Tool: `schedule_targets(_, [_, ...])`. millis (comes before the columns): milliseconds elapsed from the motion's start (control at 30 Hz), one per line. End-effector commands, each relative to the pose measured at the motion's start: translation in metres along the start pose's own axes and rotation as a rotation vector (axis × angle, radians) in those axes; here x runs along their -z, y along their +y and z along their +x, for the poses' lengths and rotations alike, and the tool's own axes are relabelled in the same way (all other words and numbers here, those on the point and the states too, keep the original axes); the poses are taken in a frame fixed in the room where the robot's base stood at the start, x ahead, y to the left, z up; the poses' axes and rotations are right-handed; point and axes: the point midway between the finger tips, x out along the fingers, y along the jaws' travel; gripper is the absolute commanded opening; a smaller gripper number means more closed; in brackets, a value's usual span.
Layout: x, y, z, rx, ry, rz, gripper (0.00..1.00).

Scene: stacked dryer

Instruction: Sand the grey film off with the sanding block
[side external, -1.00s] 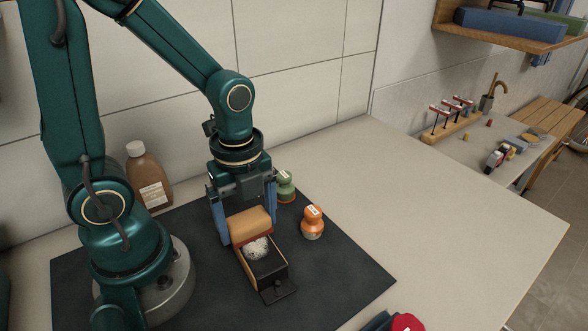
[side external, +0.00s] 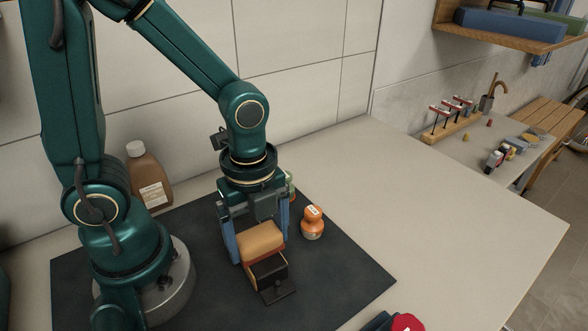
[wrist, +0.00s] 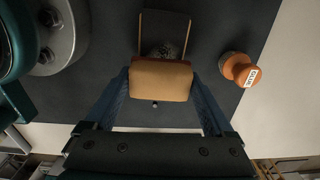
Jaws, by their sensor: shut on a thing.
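My gripper (side external: 261,246) is shut on the sanding block (side external: 259,238), a tan block with a reddish lower edge, gripped between its blue fingers. The block sits on or just above a dark rectangular workpiece (side external: 274,284) with a small tab at its near end; contact is hard to tell. In the wrist view the block (wrist: 161,80) covers one end of the workpiece (wrist: 165,24). A speckled grey patch of film (wrist: 163,51) shows beside the block there. In the side view the block hides the patch.
An orange knobbed item (side external: 312,224) with a label stands to the right on the dark mat (side external: 345,270). A brown bottle (side external: 150,178) stands at the back left. A red-topped object (side external: 406,322) is at the front edge.

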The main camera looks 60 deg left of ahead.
Motion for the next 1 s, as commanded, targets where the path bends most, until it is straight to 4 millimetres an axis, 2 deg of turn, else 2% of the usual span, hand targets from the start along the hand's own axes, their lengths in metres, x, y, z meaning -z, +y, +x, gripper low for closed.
schedule_targets(500, [-0.048,-0.001,0.0,0.0,-0.001,-0.005,0.36])
schedule_targets(567, [-0.047,-0.002,-0.004,0.003,-0.001,0.002,0.36])
schedule_targets(667, [-0.047,-0.002,-0.029,0.014,-0.003,0.002,0.36])
schedule_targets(1000, [-0.046,-0.001,-0.058,0.006,-0.001,0.002,0.36])
